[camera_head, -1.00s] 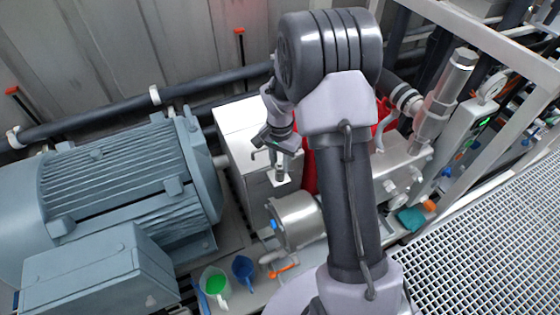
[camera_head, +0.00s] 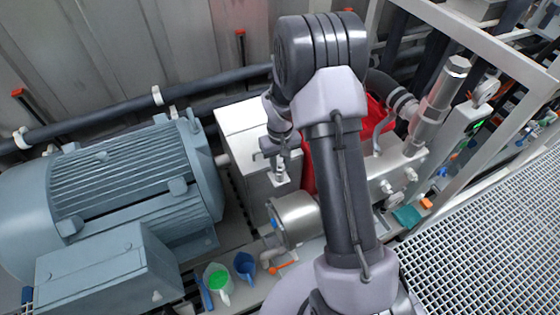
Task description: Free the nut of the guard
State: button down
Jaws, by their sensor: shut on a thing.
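The guard (camera_head: 240,120) is the pale metal box between the blue-grey motor and the pump. At its front right corner a small silver fitting (camera_head: 282,179) sticks out, apparently where the nut is. My gripper (camera_head: 279,163) points down at this fitting and is shut there, apparently on the nut. The nut is too small and too covered by the fingers to make out clearly. My forearm and upper arm hide part of the space right of the guard.
The motor (camera_head: 130,185) fills the left. A silver pump housing (camera_head: 296,218) stands below the gripper, and a red part (camera_head: 309,172) is close on its right. Pipes run behind.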

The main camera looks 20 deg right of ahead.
aim_at(280, 167)
jog(key=shift+n+p, duration=0.55)
jog(key=shift+n, duration=1.45)
jog(key=c, duration=1.1)
grip_release()
notch_tip(280, 167, up, 17)
jog(key=p, duration=0.5)
jog(key=shift+r, duration=0.2)
jog(key=shift+r, duration=0.1)
